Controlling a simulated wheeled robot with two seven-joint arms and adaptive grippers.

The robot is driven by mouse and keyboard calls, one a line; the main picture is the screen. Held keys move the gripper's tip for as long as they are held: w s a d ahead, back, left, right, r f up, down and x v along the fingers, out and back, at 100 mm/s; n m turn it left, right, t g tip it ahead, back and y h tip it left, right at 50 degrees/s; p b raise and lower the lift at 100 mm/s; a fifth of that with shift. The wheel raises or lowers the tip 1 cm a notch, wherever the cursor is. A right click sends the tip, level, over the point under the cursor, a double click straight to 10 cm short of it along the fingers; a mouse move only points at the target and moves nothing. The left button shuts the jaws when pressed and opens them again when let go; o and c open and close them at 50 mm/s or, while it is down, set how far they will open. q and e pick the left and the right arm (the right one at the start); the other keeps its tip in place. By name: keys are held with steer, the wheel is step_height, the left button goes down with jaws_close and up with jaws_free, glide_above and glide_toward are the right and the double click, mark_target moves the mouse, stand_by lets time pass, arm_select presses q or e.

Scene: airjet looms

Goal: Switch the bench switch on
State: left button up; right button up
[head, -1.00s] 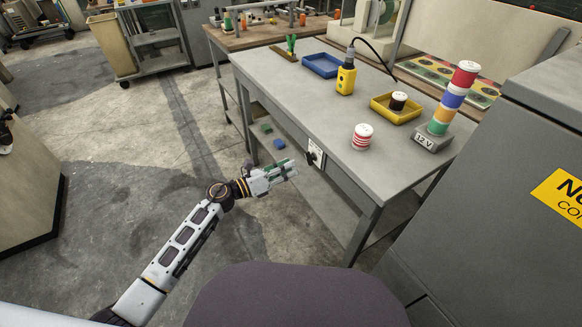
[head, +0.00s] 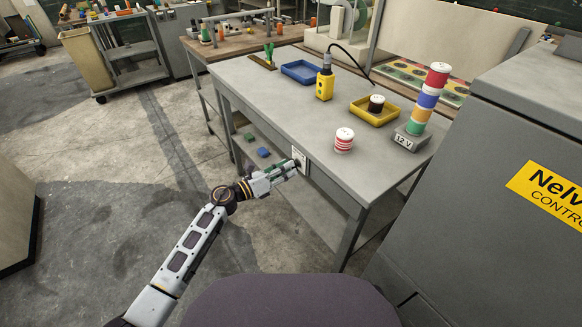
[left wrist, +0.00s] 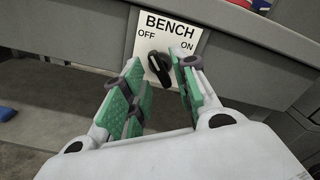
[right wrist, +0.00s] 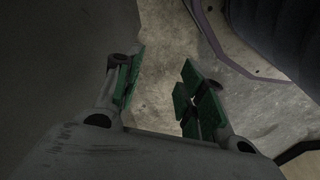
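The bench switch is a black knob (left wrist: 159,68) on a white plate (left wrist: 172,36) marked BENCH, with OFF at left and ON at right. The knob's upper end leans to the OFF side. In the head view the plate (head: 299,158) is on the bench's front edge. My left gripper (head: 288,170) is at the plate. In the left wrist view its green-padded fingers (left wrist: 157,78) are apart, one on each side of the knob; contact cannot be told. My right gripper (right wrist: 158,80) is open and empty above the floor, seen only in the right wrist view.
On the grey bench (head: 253,89) stand a red-and-white striped cylinder (head: 344,140), a yellow control box (head: 325,86), a blue tray (head: 304,73), a yellow tray (head: 366,114) and a signal tower (head: 427,100). A grey cabinet (head: 480,150) stands close at the right.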

arm_select(q)
steer(key=shift+x, duration=1.1)
